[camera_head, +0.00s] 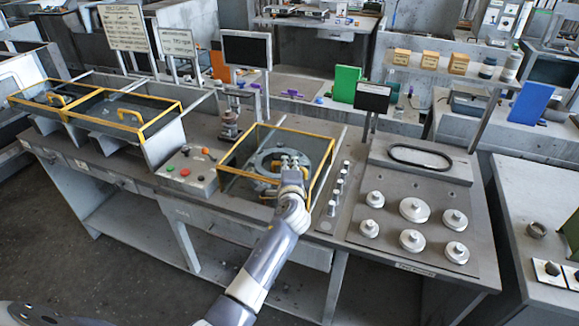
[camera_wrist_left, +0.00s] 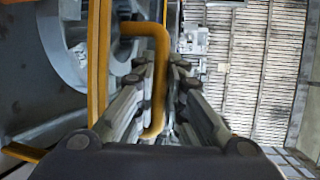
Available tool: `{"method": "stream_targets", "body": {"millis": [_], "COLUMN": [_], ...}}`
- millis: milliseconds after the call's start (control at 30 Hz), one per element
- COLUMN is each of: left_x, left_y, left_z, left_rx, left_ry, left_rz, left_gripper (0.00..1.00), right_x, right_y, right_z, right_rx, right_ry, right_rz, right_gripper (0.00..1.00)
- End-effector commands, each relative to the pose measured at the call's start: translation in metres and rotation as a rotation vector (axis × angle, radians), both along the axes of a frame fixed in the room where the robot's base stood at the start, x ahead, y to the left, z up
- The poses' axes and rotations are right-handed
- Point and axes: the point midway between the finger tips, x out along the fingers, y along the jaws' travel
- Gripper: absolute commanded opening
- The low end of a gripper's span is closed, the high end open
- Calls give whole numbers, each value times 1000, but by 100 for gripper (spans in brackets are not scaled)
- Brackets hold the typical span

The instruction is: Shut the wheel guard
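The wheel guard (camera_head: 231,150) is a yellow-edged frame with see-through panels around a round grey wheel housing (camera_head: 271,160), at the middle of the long bench. From here I cannot tell how far it stands open. Its yellow bent handle (camera_wrist_left: 158,75) runs between the fingers of my left gripper (camera_wrist_left: 163,78) in the left wrist view. The fingers are drawn close on both sides of the handle and appear shut on it. In the head view my left gripper (camera_head: 291,172) is at the front right of the guard and hides part of it. My right gripper is not in view.
Left of the guard is a button box (camera_head: 188,172). Two yellow-framed bins (camera_head: 125,112) stand further left. Right of the guard are a row of small knobs (camera_head: 336,190) and a plate with several round metal weights (camera_head: 413,209). A dark monitor (camera_head: 246,49) stands behind.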

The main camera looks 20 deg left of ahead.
Motion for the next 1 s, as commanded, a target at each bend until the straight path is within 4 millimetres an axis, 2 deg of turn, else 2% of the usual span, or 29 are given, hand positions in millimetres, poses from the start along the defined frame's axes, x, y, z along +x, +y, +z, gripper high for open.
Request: {"method": "stream_targets", "body": {"millis": [33, 67, 367, 533, 667, 1000], "left_x": [-2, -2, -1, -9, -25, -80], "left_y": [1, 1, 0, -4, -12, -39], "left_z": [-5, -5, -3, -1, 2, 12], "left_rx": [-1, -1, -1, -2, -2, -3], "left_ry": [9, 9, 6, 5, 5, 7], "left_rz": [4, 4, 2, 1, 1, 3], "left_gripper": [15, 20, 20, 20, 20, 20], "right_x": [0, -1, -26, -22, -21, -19], "right_y": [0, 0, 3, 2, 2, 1], "right_z": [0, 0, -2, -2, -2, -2], "right_rx": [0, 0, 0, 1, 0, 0], "right_ry": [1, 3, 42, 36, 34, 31], "right_rz": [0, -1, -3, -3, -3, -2], "right_gripper": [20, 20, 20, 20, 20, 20]}}
